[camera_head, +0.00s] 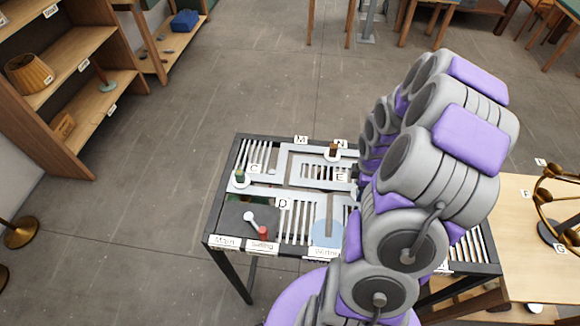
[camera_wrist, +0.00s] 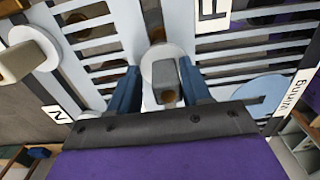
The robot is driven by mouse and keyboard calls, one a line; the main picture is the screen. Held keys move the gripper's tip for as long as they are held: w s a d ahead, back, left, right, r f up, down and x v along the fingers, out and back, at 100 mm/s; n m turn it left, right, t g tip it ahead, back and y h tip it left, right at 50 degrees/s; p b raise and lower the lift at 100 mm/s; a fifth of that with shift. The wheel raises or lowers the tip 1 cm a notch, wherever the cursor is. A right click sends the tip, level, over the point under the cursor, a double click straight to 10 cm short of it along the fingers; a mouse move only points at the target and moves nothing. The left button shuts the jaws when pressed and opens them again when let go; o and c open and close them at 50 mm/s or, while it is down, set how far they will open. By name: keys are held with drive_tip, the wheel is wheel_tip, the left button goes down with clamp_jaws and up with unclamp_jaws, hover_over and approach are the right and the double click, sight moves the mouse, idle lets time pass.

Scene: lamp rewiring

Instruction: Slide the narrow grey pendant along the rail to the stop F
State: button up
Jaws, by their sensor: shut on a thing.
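The narrow grey pendant (camera_wrist: 164,82) sits between the dark blue fingers of my gripper (camera_wrist: 162,92) in the wrist view. It is a small grey block with a brown end, on a pale round disc (camera_wrist: 158,57) over the light rail (camera_wrist: 148,22). My gripper is shut on it.
The slotted board (camera_head: 236,206) has another pendant (camera_head: 334,150) near label N (camera_head: 340,145) and a green-topped one (camera_head: 240,175) near C. A red-ended white part (camera_head: 256,224) lies front left. The blue Wiring disc (camera_wrist: 262,94) is right of my fingers. A lamp table (camera_head: 520,240) stands right.

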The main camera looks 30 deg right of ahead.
drive_tip(key=s+d, duration=0.1)
drive_tip(key=s+d+p, duration=0.1)
drive_tip(key=d, duration=0.2)
drive_tip(key=shift+s+d+f, duration=0.1)
drive_tip(key=shift+s+d, duration=0.05)
drive_tip(key=shift+s, duration=0.25)
drive_tip(key=o, duration=1.1)
drive_tip(key=shift+d, duration=0.1)
drive_tip(key=shift+c, duration=0.2)
wheel_tip(320, 180, up, 17)
drive_tip(key=shift+w+d+r+p, duration=0.15)
drive_tip(key=shift+r+p, duration=0.05)
drive_tip(key=shift+p, duration=0.1)
